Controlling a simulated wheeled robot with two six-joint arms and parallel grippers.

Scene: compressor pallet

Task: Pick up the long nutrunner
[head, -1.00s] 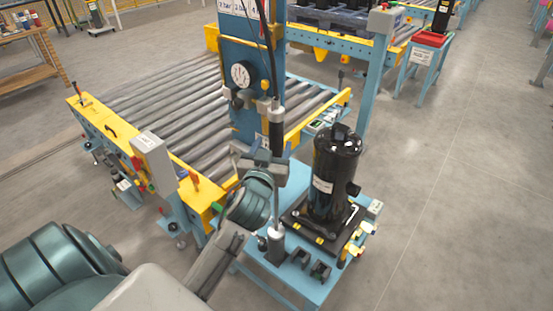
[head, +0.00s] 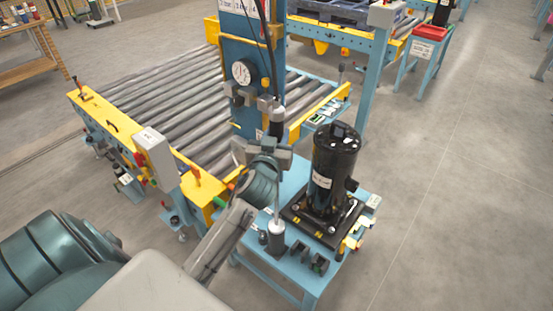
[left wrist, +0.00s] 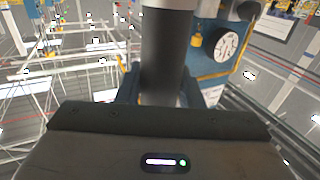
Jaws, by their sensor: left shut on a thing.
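The long nutrunner (head: 277,116) stands upright beside the blue column, with a dark upper body and a thin pale shaft below. My left gripper (head: 266,154) is shut on it around its middle. In the left wrist view the nutrunner (left wrist: 166,55) rises as a dark cylinder with a pale band, between the fingers (left wrist: 162,97). Its lower end meets or hangs just over a dark cylindrical holder (head: 275,241) on the blue stand (head: 288,264); I cannot tell whether it is inside. My right gripper is out of view.
A black compressor (head: 332,168) stands on a dark plate on the stand, right of the nutrunner. Small dark brackets (head: 299,252) sit in front. The blue column with a dial (head: 241,72) and the roller conveyor (head: 165,108) lie behind and left. The floor (head: 450,200) at right is clear.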

